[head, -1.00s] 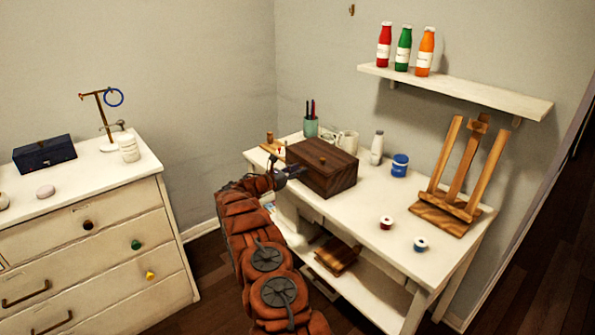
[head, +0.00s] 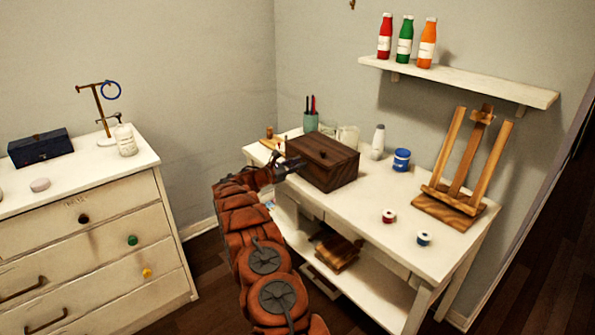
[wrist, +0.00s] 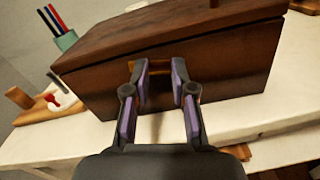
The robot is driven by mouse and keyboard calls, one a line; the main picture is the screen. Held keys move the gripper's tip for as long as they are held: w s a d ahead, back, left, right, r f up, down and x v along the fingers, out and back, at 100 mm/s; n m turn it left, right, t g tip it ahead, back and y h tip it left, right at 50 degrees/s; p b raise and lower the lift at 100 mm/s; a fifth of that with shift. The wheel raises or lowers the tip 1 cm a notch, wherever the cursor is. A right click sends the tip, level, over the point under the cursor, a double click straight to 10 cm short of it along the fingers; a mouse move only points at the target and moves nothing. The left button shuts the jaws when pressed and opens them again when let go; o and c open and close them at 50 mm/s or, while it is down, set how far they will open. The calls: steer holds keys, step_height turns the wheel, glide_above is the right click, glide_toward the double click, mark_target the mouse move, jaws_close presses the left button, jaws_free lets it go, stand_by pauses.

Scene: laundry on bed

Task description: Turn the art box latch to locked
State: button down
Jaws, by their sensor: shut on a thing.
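The art box (head: 330,172) is a dark brown wooden box with a closed lid and a small knob on top, standing on the white table. In the wrist view, its front (wrist: 225,75) fills the upper middle. My gripper (wrist: 160,72) is at this front, below the lid edge, with its two purple-lined fingers shut on a small brass-coloured latch (wrist: 158,68). The fingers hide much of the latch, so I cannot tell its turn angle. In the head view, my gripper (head: 283,168) meets the box's left-front face.
The white table (head: 375,222) also holds a pen cup (head: 310,122), a white bottle (head: 378,142), a blue jar (head: 401,160), two small spools and a wooden easel (head: 460,175). A white dresser (head: 90,235) stands left. The table in front of the easel is mostly clear.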

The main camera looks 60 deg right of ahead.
steer(key=m+b, duration=0.1)
steer(key=b, duration=0.1)
steer(key=f+m+b, duration=0.1)
steer(key=b, duration=0.1)
steer(key=shift+m, duration=0.4)
steer(key=m+b, duration=0.4)
steer(key=b, duration=0.2)
steer(key=shift+m+b, duration=0.3)
steer(key=shift+b, duration=0.1)
steer(key=m+b, duration=0.5)
steer(key=b, duration=0.3)
steer(key=m+b, duration=0.2)
steer(key=b, duration=0.1)
steer(key=shift+r+m, duration=0.35)
steer(key=shift+m, duration=0.05)
steer(key=shift+b, duration=0.35)
steer(key=shift+r, duration=0.1)
steer(key=c, duration=1)
jaws_free()
steer(key=shift+o, duration=0.2)
